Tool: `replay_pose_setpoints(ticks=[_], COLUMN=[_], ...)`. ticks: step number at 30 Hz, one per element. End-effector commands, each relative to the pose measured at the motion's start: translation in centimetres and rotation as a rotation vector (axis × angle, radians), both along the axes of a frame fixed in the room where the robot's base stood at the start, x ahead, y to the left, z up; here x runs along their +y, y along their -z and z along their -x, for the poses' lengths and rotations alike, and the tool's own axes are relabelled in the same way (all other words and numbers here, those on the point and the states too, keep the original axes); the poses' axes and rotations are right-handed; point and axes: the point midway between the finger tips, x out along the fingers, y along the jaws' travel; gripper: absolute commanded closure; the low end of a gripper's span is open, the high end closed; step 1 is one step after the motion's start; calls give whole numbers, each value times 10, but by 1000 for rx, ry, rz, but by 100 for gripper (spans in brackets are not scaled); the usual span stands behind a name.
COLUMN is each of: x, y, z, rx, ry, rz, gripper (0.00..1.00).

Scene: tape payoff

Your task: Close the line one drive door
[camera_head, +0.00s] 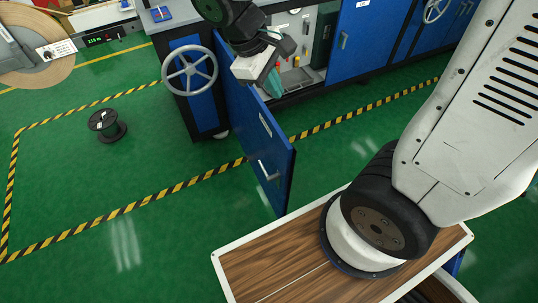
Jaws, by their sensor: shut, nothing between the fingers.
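The blue drive door (240,105) stands wide open, swung out from the cabinet toward me, hinged at its left far edge. Its outer face shows a white label and a silver handle (268,171) near the free edge. The open bay (300,25) behind it shows pale inner parts. My gripper (273,85) is shut and empty, with teal fingertips pointing down. It is by the door's top edge, on the bay side. I cannot tell whether it touches the door.
A closed blue door (360,40) is to the right of the bay. A grey handwheel (189,70) stands left of the hinge. A black spool (107,125) lies on the green floor inside yellow-black tape. A wood-topped surface (275,265) is in the foreground.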

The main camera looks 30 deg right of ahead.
Motion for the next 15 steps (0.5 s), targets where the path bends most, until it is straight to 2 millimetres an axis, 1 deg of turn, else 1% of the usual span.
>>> replay_pose_setpoints(ticks=[1,5,7,9,11,12,15], x=[10,34,47,59,70,76,89], y=[19,64,91,119,143,158,193], z=[-9,-29,-36,-41,-44,-44,-43], rx=[44,129,176,223,261,285,338], ry=[-69,-245,-338,-435,-514,-563,-670], rz=[33,108,147,184,214,232,270], gripper=[100,100,100,100,100,100,100])
